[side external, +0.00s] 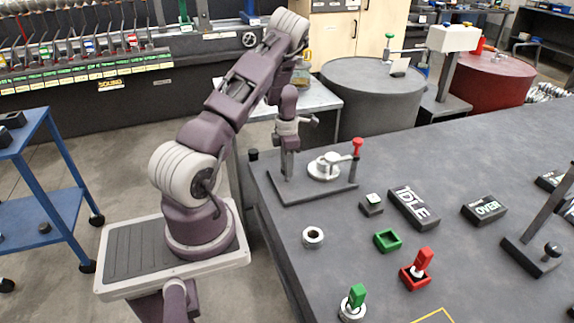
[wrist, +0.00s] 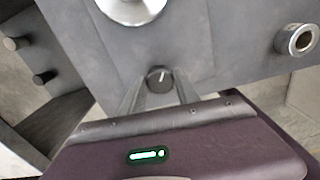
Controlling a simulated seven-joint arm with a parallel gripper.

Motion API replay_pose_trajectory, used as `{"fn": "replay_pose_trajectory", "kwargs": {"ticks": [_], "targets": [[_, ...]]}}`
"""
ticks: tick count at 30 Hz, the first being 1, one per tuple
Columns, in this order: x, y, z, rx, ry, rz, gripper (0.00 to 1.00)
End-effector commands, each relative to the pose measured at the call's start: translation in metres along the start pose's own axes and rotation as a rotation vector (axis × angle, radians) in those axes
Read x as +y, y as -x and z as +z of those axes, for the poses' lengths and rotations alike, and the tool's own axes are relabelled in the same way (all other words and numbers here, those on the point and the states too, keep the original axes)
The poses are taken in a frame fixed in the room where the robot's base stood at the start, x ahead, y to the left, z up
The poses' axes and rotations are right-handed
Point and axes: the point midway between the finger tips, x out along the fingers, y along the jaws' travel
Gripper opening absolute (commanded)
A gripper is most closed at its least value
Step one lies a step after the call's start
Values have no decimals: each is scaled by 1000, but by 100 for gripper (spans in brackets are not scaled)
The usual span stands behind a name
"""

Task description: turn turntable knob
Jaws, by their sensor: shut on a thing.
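The turntable has a pale round platter (side external: 322,170) on a dark flat base (side external: 330,190) near the table's left edge. Part of the platter also shows at the top of the wrist view (wrist: 130,8). The knob (wrist: 160,76) is small, dark and round with a light pointer line, at the base's near-left corner in the side view, where my gripper hides it. My gripper (side external: 288,178) points straight down there. In the wrist view my gripper (wrist: 160,90) has its two fingers on either side of the knob, shut on it.
A red-topped lever (side external: 356,148) stands at the platter's right. A grey ring (side external: 313,237), a green square holder (side external: 387,241) and an IDLE sign block (side external: 413,206) lie on the table. Grey (side external: 372,95) and red (side external: 490,80) barrels stand behind. The table edge is close to my gripper.

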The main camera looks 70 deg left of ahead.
Motion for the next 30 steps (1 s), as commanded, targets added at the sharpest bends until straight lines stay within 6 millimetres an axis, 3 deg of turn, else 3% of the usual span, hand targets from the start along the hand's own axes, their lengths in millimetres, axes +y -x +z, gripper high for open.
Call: {"fn": "replay_pose_trajectory", "kwargs": {"ticks": [30], "targets": [[1, 0, -1, 2, -959, 0, 0]]}}
